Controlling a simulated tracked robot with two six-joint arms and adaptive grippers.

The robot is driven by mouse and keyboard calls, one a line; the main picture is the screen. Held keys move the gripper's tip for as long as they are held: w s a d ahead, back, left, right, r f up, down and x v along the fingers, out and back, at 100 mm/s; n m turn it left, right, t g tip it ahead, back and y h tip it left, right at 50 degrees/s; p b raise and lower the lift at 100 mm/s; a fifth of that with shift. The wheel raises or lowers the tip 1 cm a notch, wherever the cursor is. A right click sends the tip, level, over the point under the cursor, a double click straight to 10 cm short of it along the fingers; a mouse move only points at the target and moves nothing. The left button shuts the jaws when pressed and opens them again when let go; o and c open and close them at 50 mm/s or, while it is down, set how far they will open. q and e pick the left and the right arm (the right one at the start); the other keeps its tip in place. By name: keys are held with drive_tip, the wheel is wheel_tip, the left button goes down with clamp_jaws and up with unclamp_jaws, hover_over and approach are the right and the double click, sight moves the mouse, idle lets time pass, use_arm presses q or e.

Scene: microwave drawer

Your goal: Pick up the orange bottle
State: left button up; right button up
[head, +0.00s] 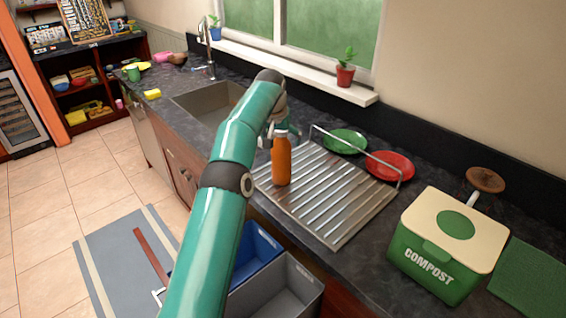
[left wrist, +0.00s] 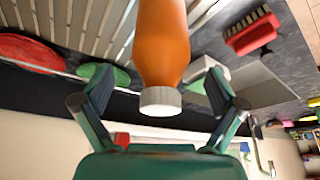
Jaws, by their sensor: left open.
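The orange bottle (head: 282,160) stands upright on the left part of the metal drying rack (head: 335,215). It has a pale cap (left wrist: 160,101). My left gripper (head: 283,128) is at the bottle's top, partly hidden behind my own arm. In the left wrist view, which is upside down, the two fingers of my left gripper (left wrist: 157,92) are spread on either side of the bottle (left wrist: 161,45), around its cap and shoulder, with visible gaps. My right gripper is not in view.
A green plate (head: 345,141) and a red plate (head: 389,166) stand behind the rack. A compost bin (head: 440,262) is to the right. The sink (head: 205,102) lies left of the rack. A red brush (left wrist: 250,33) shows in the left wrist view.

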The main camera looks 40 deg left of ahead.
use_arm(q)
drive_tip(key=shift+x, duration=1.95)
drive_tip(key=shift+s, duration=0.1)
drive_tip(key=c, duration=1.2)
